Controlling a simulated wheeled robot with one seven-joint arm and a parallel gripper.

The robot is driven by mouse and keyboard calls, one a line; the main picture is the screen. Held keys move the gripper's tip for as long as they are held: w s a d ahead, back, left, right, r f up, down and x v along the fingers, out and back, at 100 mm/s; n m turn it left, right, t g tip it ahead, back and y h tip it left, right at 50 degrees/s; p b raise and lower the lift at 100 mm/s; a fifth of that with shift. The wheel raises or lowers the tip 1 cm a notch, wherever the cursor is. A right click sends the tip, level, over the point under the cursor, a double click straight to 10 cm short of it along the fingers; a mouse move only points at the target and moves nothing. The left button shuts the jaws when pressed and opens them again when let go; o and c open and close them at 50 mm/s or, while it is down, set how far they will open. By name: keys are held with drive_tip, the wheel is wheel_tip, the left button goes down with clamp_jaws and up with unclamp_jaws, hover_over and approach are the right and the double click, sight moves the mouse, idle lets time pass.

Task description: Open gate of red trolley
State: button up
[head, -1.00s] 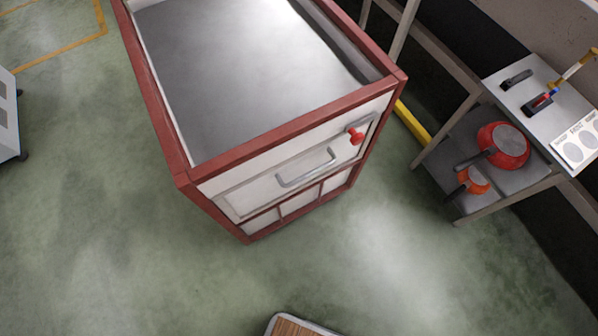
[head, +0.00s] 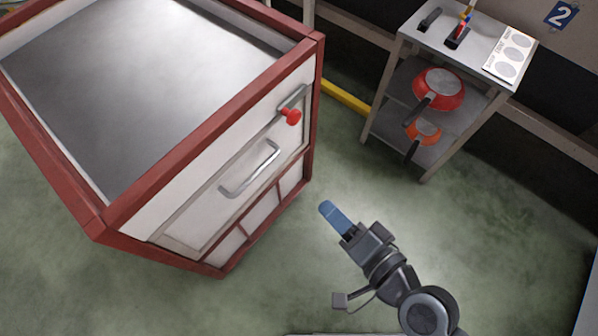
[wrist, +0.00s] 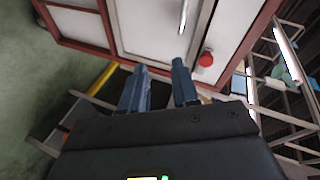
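The red trolley (head: 95,222) stands at the left of the head view, with a red frame, white side panels and a grey metal top. Its gate (head: 210,205) is the white front panel and looks closed. The gate carries a silver bar handle (head: 250,168) and a red knob (head: 291,116) near its upper right. In the wrist view the red knob (wrist: 206,59) and part of the handle (wrist: 183,15) show ahead of the fingers. My gripper (head: 334,214) is to the right of the trolley, apart from it. In the wrist view its two blue fingers (wrist: 160,82) are spread with nothing between them.
A grey shelf cart (head: 385,90) stands at the back right with a red pan (head: 439,89) and an orange pan (head: 424,132). A yellow bar (head: 345,97) lies behind the trolley.

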sight(256, 173)
drive_tip(key=w+a+y, duration=0.1)
drive_tip(key=w+a, duration=0.2)
drive_tip(key=a, duration=0.2)
drive_tip(key=w+a+f+g+y+b, duration=0.1)
drive_tip(key=w+a, duration=0.2)
drive_tip(key=a, duration=0.2)
drive_tip(key=w+a+y, duration=0.1)
drive_tip(key=w+a, duration=0.2)
drive_tip(key=a, duration=0.2)
drive_tip(key=shift+a+f+m+g+y+b, duration=0.2)
drive_tip(key=shift+f+m+g+y+b, duration=0.1)
drive_tip(key=shift+f+m+g, duration=0.1)
clamp_jaws()
